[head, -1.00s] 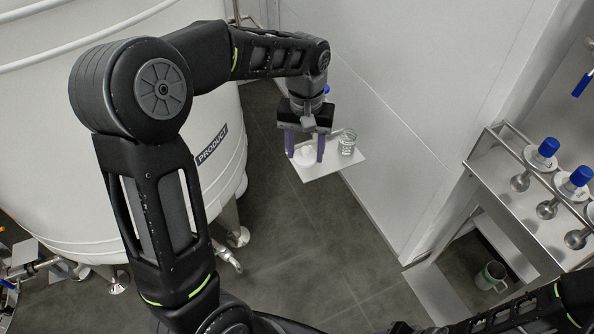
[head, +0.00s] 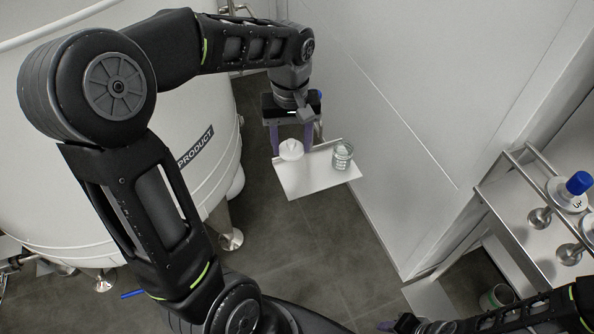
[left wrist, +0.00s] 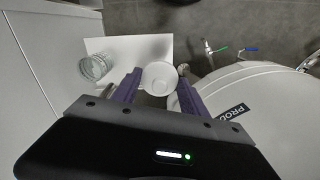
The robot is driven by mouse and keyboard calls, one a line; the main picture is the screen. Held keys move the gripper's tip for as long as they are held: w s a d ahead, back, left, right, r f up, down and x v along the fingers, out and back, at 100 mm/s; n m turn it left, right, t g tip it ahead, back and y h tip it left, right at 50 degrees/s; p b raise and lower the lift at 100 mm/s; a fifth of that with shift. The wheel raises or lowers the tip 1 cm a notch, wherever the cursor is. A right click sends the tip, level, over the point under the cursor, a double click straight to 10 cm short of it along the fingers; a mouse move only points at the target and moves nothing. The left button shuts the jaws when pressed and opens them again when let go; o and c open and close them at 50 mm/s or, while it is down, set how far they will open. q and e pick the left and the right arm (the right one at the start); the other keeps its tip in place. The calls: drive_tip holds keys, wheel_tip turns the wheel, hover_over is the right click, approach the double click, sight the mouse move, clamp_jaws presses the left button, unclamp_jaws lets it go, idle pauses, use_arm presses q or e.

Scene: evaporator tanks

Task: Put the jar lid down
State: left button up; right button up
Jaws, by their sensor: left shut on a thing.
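The white jar lid (head: 291,149) is between the fingers of my left gripper (head: 291,145), which is shut on it. The lid also shows in the left wrist view (left wrist: 159,78), between the two purple fingers. In the head view it appears over the back left part of a small white shelf (head: 306,178). I cannot tell whether it touches the shelf. A clear glass jar (head: 342,156) stands on the shelf to the right of the lid, and it also shows in the left wrist view (left wrist: 95,67). My right gripper (head: 408,325) is partly seen at the bottom edge; its jaws are unclear.
A large white product tank (head: 120,120) stands left of the shelf. A white wall (head: 400,90) rises behind and to the right. A metal rack (head: 530,215) with blue-capped flasks is at the right. The shelf's front and middle are bare.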

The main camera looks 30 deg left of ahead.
use_arm(q)
drive_tip(key=shift+s, duration=0.15)
hover_over(292, 179)
drive_tip(key=shift+f, duration=3.15)
drive_tip(key=shift+f, duration=1.9)
drive_tip(key=shift+f, duration=0.1)
drive_tip(key=o, duration=1.3)
wheel_tip(292, 179, up, 12)
drive_tip(key=shift+r, duration=0.15)
